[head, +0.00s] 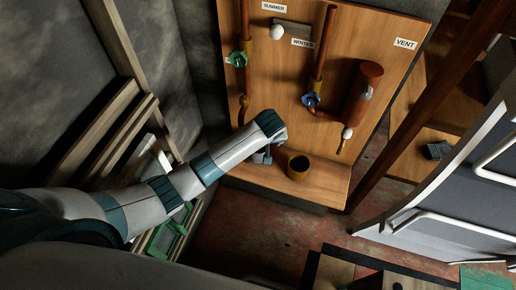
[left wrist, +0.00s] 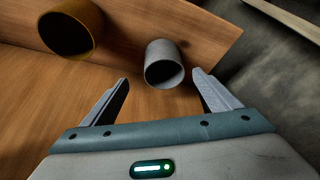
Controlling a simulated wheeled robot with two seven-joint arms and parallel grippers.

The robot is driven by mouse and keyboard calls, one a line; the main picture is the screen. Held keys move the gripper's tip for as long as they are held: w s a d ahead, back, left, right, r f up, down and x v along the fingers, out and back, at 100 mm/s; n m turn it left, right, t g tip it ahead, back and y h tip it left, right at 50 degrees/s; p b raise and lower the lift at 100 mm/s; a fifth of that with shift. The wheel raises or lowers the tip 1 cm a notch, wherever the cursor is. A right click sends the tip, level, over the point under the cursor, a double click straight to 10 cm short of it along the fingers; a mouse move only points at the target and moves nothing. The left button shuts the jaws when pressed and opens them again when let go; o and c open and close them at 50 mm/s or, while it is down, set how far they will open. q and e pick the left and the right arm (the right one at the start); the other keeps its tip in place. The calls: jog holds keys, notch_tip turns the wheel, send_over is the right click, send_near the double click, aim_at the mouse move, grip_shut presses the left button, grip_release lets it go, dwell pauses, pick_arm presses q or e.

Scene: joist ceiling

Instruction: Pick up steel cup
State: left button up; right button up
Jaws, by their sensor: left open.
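The steel cup (left wrist: 163,50) is a plain grey cylinder in the left wrist view, its dark mouth facing the camera. It stands on the wooden shelf just beyond my left gripper (left wrist: 161,77), roughly centred between the fingertips. My left gripper is open, with one finger to each side of the cup's mouth, and I see no contact. In the head view my left gripper (head: 262,157) is low over the shelf and my wrist covers much of it; I cannot make out the steel cup there.
A brass-coloured cup (head: 298,168) stands on the shelf (head: 325,180) right of my left gripper; it also shows in the left wrist view (left wrist: 70,30). Behind rises a wooden board (head: 285,85) with pipes, valves and a red cylinder (head: 361,92). Wooden beams (head: 105,130) stand at left.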

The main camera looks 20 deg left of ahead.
aim_at(257, 157)
pick_arm(q)
jog(key=shift+x, duration=1.25)
jog(key=shift+a, duration=0.1)
jog(key=shift+w+a+f+p, duration=0.3)
jog(key=shift+f+p, duration=0.15)
jog(key=shift+p, duration=0.15)
jog(key=x, duration=0.2)
jog(key=shift+w+a+f+p, duration=0.15)
jog(key=shift+a+f+p, duration=0.1)
jog(key=shift+p, duration=0.1)
jog(key=shift+w+f, duration=0.25)
jog(key=shift+f, duration=0.35)
jog(key=c, duration=1.3)
